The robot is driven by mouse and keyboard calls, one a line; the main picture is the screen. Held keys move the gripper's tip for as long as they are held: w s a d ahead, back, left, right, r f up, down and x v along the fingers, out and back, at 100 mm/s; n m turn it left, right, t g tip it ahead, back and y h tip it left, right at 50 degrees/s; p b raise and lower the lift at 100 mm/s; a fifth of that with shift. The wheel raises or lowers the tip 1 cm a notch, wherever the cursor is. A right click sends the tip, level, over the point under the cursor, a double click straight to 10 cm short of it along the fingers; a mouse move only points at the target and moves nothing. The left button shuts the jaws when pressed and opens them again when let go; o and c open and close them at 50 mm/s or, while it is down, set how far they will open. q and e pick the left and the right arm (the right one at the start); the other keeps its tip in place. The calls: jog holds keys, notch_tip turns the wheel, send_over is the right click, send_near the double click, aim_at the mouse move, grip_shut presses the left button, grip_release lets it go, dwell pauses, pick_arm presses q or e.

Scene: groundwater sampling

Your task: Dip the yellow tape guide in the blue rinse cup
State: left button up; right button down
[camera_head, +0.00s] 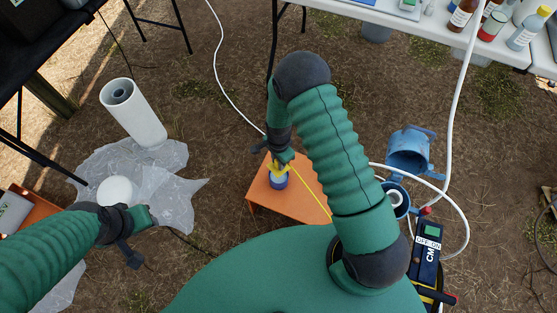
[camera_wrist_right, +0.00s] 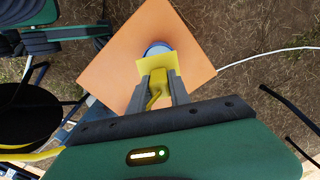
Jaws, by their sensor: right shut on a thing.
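My right gripper (camera_head: 279,158) is shut on the yellow tape guide (camera_head: 276,168), over the small orange table. The guide also shows in the right wrist view (camera_wrist_right: 150,66), a flat yellow plate with a block between the fingers (camera_wrist_right: 160,88). The blue rinse cup (camera_head: 279,182) stands on the table directly below the guide. In the right wrist view the plate hides part of the cup (camera_wrist_right: 157,47). I cannot tell whether the guide's lower end is inside the cup or just above it. My left gripper (camera_head: 138,238) hangs at the left, away from the cup; its jaw opening is unclear.
The orange table (camera_head: 258,199) is otherwise bare. A yellow tape (camera_head: 311,190) runs from the guide towards my body. Blue parts (camera_head: 409,152), a white hose and a meter (camera_head: 427,252) lie at right.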

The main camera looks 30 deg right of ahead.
jog(key=shift+f, duration=0.1)
dwell(0.5)
jog(key=shift+f+b, duration=1.85)
jog(key=shift+f, duration=1.35)
jog(key=shift+r, duration=0.1)
